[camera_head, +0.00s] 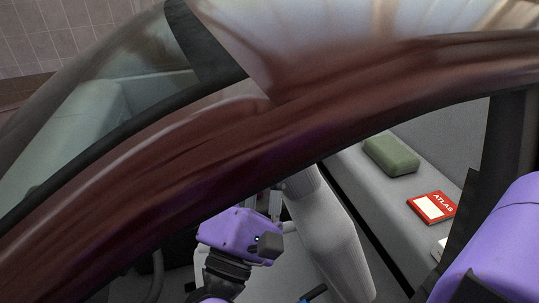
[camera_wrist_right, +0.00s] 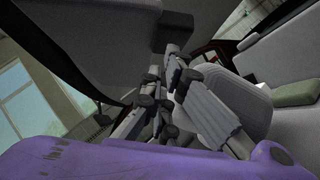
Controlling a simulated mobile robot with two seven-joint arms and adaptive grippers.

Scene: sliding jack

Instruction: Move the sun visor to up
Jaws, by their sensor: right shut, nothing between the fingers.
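The sun visor is most likely the broad dark grey panel (camera_wrist_right: 95,45) at the upper left of the right wrist view. In the head view, the dark red roof edge hides that area, and I cannot make out the visor. My right gripper (camera_wrist_right: 172,62) is shut and empty. Its fingertips are close to the panel's right side, just below a dark block (camera_wrist_right: 172,36); I cannot tell whether they touch. In the head view, the purple wrist (camera_head: 240,235) of this gripper is inside the car, below the roof edge. My left gripper is not in view.
The dark red car roof frame (camera_head: 200,165) crosses the head view above my wrist. A light grey front seat (camera_head: 325,235) stands just right of the wrist. A green cushion (camera_head: 391,155) and a red atlas (camera_head: 432,207) lie on the rear seat.

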